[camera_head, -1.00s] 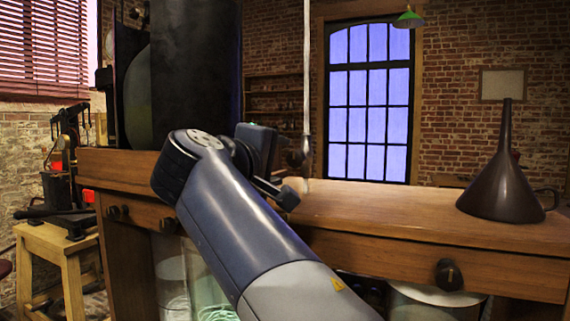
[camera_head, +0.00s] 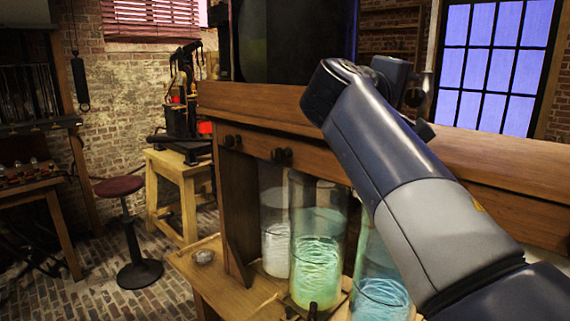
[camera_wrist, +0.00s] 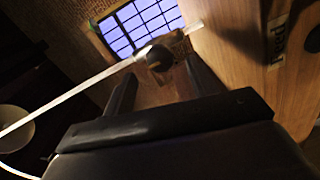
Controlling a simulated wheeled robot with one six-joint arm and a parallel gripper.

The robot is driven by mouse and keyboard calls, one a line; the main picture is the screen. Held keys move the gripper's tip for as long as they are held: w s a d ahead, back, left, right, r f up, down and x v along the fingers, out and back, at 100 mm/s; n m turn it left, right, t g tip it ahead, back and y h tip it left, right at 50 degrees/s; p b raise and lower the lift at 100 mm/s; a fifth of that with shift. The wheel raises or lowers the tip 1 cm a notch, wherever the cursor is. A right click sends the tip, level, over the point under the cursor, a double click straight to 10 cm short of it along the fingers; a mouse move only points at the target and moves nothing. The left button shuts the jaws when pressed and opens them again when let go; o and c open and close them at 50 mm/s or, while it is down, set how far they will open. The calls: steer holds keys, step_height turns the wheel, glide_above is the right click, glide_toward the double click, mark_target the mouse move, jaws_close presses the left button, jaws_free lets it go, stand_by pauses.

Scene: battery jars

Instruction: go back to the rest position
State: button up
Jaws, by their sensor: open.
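My gripper (camera_head: 414,105) is at the end of my arm, over the wooden bench top, and is partly hidden by my wrist in the head view. In the wrist view its two dark fingers (camera_wrist: 162,84) stand apart, with nothing clasped. A dark ball (camera_wrist: 160,58) on a pale cord (camera_wrist: 75,93) shows between and beyond the fingertips. I cannot tell how far it is from them. The cord also shows beside my gripper in the head view (camera_head: 431,45).
The wooden bench (camera_head: 262,103) runs under my arm. Glass jars with pale and greenish contents (camera_head: 317,265) stand on a lower shelf. A stool (camera_head: 122,187) and a wooden stand (camera_head: 185,180) are at left, with open brick floor between.

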mark_target(413, 97)
steer(key=p+x, duration=0.1)
steer(key=x, duration=0.5)
steer(key=shift+w+d, duration=0.1)
steer(key=shift+d, duration=0.05)
